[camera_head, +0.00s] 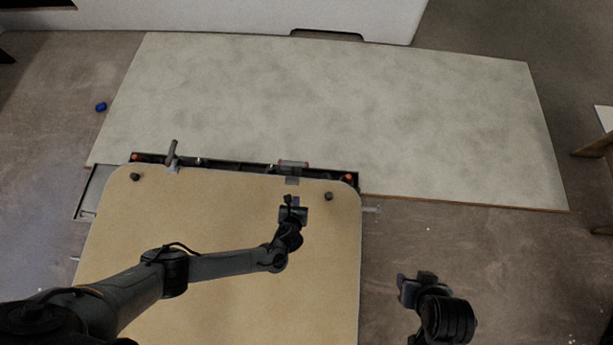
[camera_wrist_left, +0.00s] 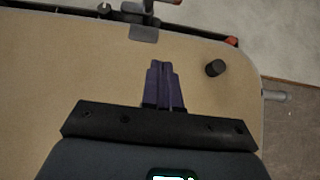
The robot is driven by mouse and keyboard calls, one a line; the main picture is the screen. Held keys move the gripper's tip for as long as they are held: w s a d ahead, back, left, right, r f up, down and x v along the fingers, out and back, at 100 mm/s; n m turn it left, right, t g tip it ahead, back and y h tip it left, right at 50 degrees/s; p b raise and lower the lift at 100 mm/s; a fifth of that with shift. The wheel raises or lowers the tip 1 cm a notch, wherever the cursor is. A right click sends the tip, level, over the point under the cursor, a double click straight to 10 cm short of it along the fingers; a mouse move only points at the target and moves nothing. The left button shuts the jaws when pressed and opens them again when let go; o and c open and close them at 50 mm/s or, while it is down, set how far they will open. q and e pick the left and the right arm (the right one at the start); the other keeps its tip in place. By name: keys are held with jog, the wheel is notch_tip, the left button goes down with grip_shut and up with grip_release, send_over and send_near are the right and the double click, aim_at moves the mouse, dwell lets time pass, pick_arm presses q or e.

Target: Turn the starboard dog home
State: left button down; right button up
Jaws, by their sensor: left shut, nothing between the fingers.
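A tan hatch panel (camera_head: 215,240) lies flat with a dark frame strip (camera_head: 235,167) along its far edge. Two dog-like fittings sit at that edge: a left one with a grey lever (camera_head: 173,153) pointing up and away, and a right one (camera_head: 291,166) with a grey plate lapping onto the panel. I cannot tell from the pictures which is starboard. The right fitting's plate (camera_wrist_left: 143,32) also shows in the left wrist view. My left gripper (camera_head: 293,202) is shut and empty, over the panel just short of the right fitting. My right gripper (camera_head: 416,281) is off the panel's right side; its fingers are unclear.
Black knobs stand near the panel's far corners, one left (camera_head: 135,177) and one right (camera_head: 328,196). The right knob (camera_wrist_left: 215,68) is close beside my left fingers. A grey pin (camera_head: 371,209) sticks out at the right edge. A pale board (camera_head: 330,110) lies beyond.

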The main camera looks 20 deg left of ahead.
pick_arm(q)
jog(key=w+b, duration=0.1)
jog(key=b, duration=0.9)
send_near(294, 168)
jog(key=d+f, duration=0.3)
jog(key=f, duration=0.1)
jog(key=shift+w, duration=0.4)
jog(key=shift+w+a+r+b, duration=0.15)
jog(key=shift+w+b, duration=0.3)
jog(key=shift+w, duration=0.65)
jog(key=shift+w+a+r+b, duration=0.15)
jog(key=shift+w+a+b, duration=0.1)
jog(key=shift+w, duration=0.15)
jog(key=shift+w+a+r+b, duration=0.15)
jog(key=shift+w+b, duration=0.1)
jog(key=shift+w, duration=0.15)
jog(key=shift+w+d+r, duration=0.1)
jog(key=shift+w, duration=0.05)
pick_arm(e)
notch_tip(294, 168, down, 13)
jog(key=shift+s+a, duration=0.15)
